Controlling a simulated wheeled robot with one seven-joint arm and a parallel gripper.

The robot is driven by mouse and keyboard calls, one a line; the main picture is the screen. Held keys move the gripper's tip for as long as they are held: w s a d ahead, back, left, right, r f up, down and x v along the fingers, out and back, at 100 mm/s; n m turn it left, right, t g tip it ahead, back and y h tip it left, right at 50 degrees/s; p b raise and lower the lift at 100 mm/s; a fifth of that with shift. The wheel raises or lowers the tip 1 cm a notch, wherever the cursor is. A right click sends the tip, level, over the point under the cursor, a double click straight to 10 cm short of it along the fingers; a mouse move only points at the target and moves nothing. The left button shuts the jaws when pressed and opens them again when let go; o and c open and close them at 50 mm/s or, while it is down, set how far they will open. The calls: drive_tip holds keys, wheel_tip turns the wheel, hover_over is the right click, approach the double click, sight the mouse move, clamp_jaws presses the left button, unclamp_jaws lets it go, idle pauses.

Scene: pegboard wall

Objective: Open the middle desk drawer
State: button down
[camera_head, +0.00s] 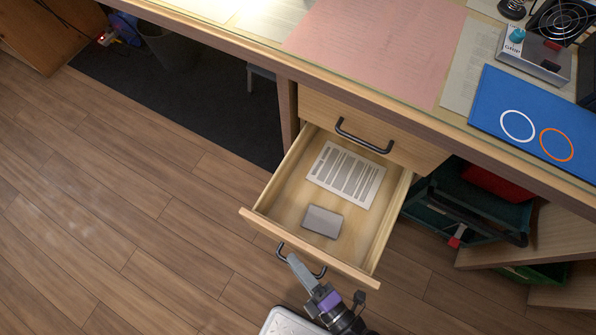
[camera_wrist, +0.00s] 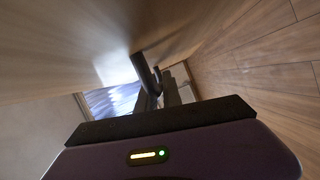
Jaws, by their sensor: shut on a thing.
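The middle desk drawer (camera_head: 268,207) is pulled well out from under the desk in the head view. A sheet of printed paper (camera_head: 345,175) and a small grey box (camera_head: 322,221) lie inside it. My gripper (camera_head: 293,259) is at the drawer's dark bar handle (camera_head: 319,273) on the outside of its front, shut on the handle near its left end. In the wrist view the handle (camera_wrist: 146,72) runs between my fingers (camera_wrist: 172,88), close to the wooden drawer front (camera_wrist: 60,60). Part of the handle is hidden by my gripper.
A closed upper drawer with a dark handle (camera_head: 364,137) sits above the open one. The desktop holds papers, a pink sheet (camera_head: 375,45) and a blue folder (camera_head: 535,120). A dark green crate (camera_head: 450,210) stands under the desk at right. Wooden floor (camera_head: 120,220) is clear at left.

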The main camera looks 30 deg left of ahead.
drive_tip(key=c, duration=1.5)
unclamp_jaws()
drive_tip(key=shift+d, duration=0.1)
drive_tip(key=v, duration=0.7)
drive_tip(key=shift+s+d+p, duration=0.15)
drive_tip(key=shift+d+p, duration=0.15)
drive_tip(key=shift+p, duration=0.15)
drive_tip(key=shift+d, duration=0.1)
